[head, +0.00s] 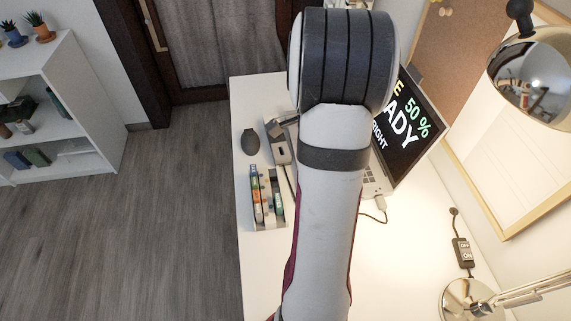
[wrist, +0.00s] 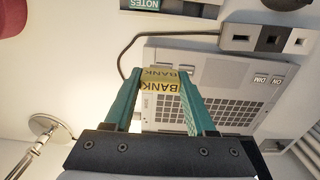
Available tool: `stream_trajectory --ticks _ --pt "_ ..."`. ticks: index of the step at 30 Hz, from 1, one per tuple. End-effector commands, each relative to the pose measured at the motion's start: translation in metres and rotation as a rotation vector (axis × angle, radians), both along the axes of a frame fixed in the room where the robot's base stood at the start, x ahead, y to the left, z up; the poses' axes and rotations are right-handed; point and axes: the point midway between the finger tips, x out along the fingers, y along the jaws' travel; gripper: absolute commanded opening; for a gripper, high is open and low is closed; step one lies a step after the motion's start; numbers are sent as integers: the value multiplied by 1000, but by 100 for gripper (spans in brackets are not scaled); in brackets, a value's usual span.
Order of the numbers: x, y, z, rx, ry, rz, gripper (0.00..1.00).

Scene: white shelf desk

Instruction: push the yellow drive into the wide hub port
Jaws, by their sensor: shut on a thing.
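The yellow drive (wrist: 160,79), marked BANK, is between the teal fingertips of my gripper (wrist: 162,84) in the wrist view. My gripper is shut on it, a finger on each side, and it hangs over the edge of a grey device with a grid of keys or vents. The hub (wrist: 256,37) is a grey block with several port openings at the upper right of the wrist view, apart from the drive.
A laptop (head: 408,125) with lit screen text stands beyond my arm. A dark cable (wrist: 128,48) runs to the hub. A lamp (head: 470,299) and a switch (head: 462,251) are at right.

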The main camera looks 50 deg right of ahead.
Motion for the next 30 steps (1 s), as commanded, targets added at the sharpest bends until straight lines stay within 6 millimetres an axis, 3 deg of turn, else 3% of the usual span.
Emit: stream_trajectory --ticks 4,7,13,15,19,22,30 --pt "-15 -7 11 -2 -1 1 4" --pt "-3 -19 14 -1 -1 13 4" --pt "68 -56 12 1 2 53 4" --pt "95 -64 9 2 4 66 4" --pt "129 -71 6 1 0 78 4" --pt "138 -72 5 1 -1 81 4" --pt "139 -72 5 1 0 80 4"
